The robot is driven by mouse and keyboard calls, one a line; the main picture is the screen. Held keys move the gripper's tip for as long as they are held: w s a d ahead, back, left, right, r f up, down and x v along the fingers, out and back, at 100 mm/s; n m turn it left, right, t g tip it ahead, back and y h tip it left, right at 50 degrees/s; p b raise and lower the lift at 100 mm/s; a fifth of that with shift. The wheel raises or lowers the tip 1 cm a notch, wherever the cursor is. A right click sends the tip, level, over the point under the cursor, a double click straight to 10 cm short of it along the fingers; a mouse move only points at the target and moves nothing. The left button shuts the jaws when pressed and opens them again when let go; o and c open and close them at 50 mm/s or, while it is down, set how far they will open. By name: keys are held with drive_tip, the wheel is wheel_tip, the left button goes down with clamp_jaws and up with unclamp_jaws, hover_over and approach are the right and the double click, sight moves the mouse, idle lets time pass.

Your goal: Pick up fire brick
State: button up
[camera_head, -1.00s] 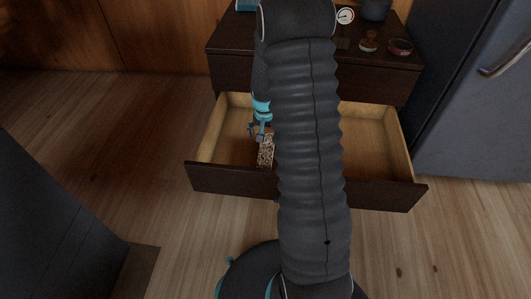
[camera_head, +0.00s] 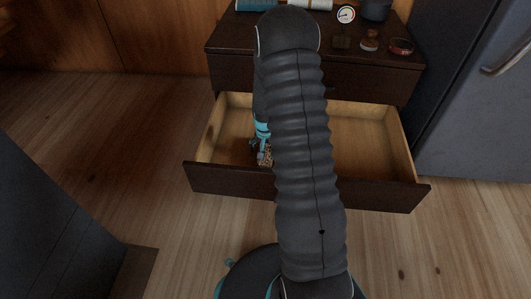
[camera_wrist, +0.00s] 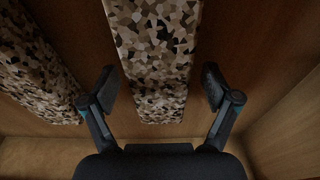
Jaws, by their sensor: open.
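The fire brick looks like a long speckled block of brown, black and cream (camera_head: 265,160). It lies in the open drawer (camera_head: 365,143), partly hidden by my gripper and arm. In the wrist view the speckled block (camera_wrist: 158,40) runs down the middle, between my two open fingers. Bare gaps show between the block and each finger. My gripper (camera_wrist: 160,88) is low in the drawer, above or around the near end of the block; I cannot tell its exact height. It also shows in the head view (camera_head: 259,147).
A second speckled block (camera_wrist: 35,65) lies to the left in the wrist view, close to the left finger. A drawer wall (camera_wrist: 290,125) is at right. The cabinet top (camera_head: 345,60) holds a gauge (camera_head: 346,14) and a dark red round item (camera_head: 401,46).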

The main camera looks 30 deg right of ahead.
clamp_jaws()
